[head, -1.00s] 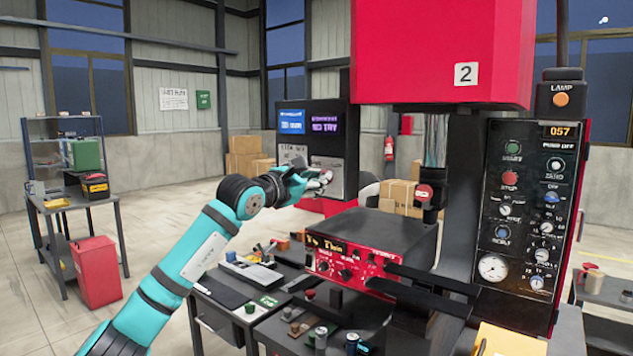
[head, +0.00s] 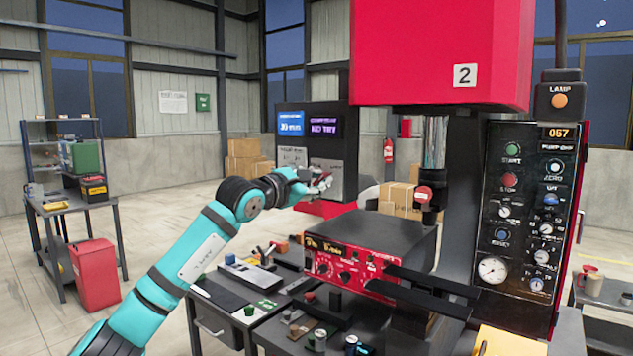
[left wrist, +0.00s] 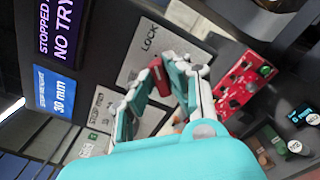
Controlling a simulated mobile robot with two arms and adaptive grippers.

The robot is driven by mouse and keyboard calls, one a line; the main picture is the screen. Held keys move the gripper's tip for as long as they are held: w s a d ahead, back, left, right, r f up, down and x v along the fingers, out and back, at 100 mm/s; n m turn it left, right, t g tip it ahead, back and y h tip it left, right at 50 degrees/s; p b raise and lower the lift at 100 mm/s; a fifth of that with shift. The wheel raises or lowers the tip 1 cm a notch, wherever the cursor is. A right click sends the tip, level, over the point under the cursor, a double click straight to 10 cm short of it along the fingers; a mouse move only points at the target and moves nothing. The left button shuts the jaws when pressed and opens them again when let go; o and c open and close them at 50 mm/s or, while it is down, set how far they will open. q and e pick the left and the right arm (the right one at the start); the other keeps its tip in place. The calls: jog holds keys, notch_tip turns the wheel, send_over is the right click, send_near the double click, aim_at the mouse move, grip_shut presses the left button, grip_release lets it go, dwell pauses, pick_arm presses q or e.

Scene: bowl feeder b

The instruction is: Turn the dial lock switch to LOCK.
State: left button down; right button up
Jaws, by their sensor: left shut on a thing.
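The dial lock switch (left wrist: 159,78) is a small red knob on a grey plate marked LOCK (left wrist: 146,50) in the left wrist view. My left gripper (left wrist: 163,82) has its fingers on either side of the red knob and is shut on it. In the head view my left gripper (head: 321,184) is at the front of the dark cabinet's grey plate (head: 327,168). The fingers hide part of the knob, and which way it points is hard to tell. My right gripper is not in view.
The cabinet has a blue screen (left wrist: 56,92) reading 30 mm and a purple screen (left wrist: 62,30) reading STOPPED, NO TRY. A red control unit (head: 350,268) stands below right of my gripper. The bench beneath holds several small items.

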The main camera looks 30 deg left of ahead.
pick_arm(q)
jog(key=c, duration=1.3)
grip_release()
jog(key=shift+s+a, duration=0.15)
jog(key=shift+s, duration=1.85)
jog(key=shift+s+a, duration=0.15)
jog(key=shift+s, duration=1.85)
jog(key=shift+s+a, duration=0.15)
jog(key=shift+s, duration=1.85)
